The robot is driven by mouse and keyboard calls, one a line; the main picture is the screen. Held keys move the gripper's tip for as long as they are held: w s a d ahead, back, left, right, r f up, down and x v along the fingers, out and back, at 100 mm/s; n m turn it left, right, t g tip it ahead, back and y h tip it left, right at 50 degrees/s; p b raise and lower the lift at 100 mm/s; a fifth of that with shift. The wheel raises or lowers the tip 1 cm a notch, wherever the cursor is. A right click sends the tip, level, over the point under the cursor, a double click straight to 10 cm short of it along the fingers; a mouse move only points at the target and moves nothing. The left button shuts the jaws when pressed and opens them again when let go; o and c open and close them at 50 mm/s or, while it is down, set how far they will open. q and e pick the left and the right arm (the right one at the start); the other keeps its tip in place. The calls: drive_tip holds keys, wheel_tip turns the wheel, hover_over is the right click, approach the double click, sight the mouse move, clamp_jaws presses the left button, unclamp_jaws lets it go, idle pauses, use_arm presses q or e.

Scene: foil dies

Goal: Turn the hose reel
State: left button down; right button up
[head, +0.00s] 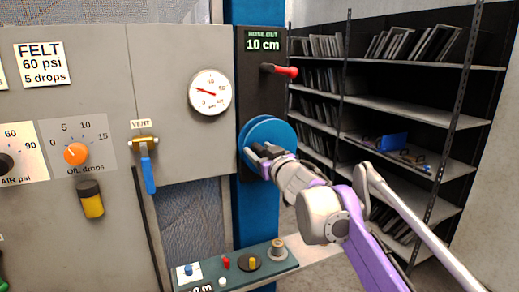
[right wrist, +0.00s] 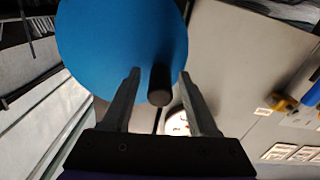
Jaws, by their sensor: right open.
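The blue hose reel (head: 273,130) is a round disc on the dark panel below the HOSE OUT display (head: 263,44), which reads 10 cm. My right gripper (head: 262,153) is at the lower part of the reel's face, hiding some of it. In the right wrist view the blue disc (right wrist: 115,40) fills the upper left and a black handle (right wrist: 159,85) sticks out from it. The open fingers of my right gripper (right wrist: 159,74) stand on either side of the handle, with visible gaps. My left gripper is not in view.
A red lever (head: 285,71) juts out above the reel. A gauge (head: 209,92) and a blue-handled vent valve (head: 148,165) are on the grey cabinet to the left. A small green control shelf (head: 210,276) lies below. Shelving (head: 420,110) stands behind to the right.

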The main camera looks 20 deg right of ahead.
drive_tip(key=shift+w, duration=0.2)
drive_tip(key=shift+c, duration=0.3)
clamp_jaws()
idle(1.1)
